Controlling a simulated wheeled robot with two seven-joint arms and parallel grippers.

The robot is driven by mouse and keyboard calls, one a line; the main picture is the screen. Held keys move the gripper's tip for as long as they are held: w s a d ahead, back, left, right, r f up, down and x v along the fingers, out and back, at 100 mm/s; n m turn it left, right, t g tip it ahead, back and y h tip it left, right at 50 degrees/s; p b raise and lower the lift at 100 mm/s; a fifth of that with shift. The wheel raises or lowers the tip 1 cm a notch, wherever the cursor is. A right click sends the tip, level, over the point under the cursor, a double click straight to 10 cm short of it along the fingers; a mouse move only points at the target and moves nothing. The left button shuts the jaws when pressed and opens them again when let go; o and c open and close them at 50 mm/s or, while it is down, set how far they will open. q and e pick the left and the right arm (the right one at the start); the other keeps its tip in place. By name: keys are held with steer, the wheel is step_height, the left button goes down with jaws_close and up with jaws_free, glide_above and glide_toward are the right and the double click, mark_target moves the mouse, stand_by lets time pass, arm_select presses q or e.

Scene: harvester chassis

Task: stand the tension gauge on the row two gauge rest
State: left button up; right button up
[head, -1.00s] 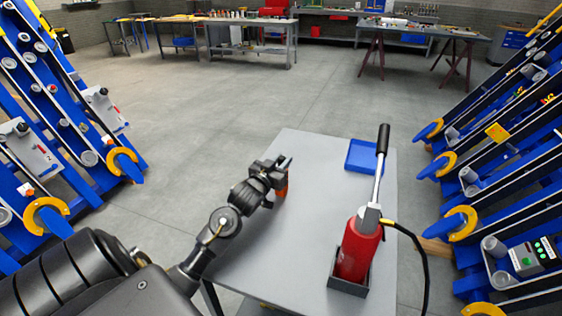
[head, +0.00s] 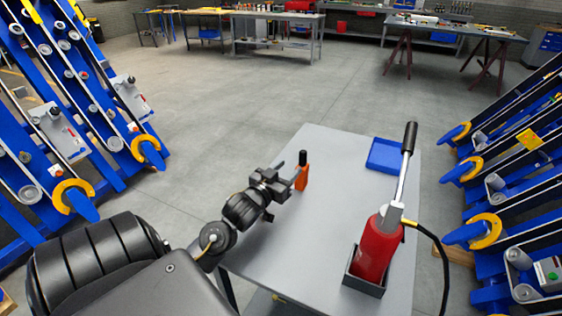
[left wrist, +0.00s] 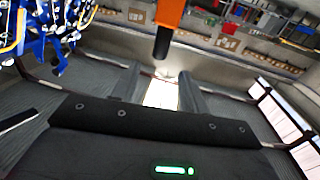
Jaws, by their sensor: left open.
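An orange tool with a black top, which I take for the tension gauge (head: 302,179), stands upright on the left part of the grey table (head: 330,225). My left gripper (head: 287,180) is beside it on its left, at about its height. In the left wrist view the gauge (left wrist: 168,15) shows beyond the two fingers (left wrist: 162,92), its black end pointing down the picture. The fingers are apart with nothing between them. I cannot pick out the row two gauge rest. My right gripper is not in view.
A red cylinder with a long lever (head: 375,247) stands in a dark holder at the table's near right, a black hose hanging beside it. A blue tray (head: 385,155) lies at the back right. Blue racks with yellow hooks stand left (head: 75,130) and right (head: 500,190).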

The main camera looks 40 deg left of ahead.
arm_select(q)
steer(key=shift+s+d, duration=0.15)
steer(key=shift+s, duration=0.6)
steer(key=shift+s+d, duration=0.1)
steer(key=shift+s, duration=0.6)
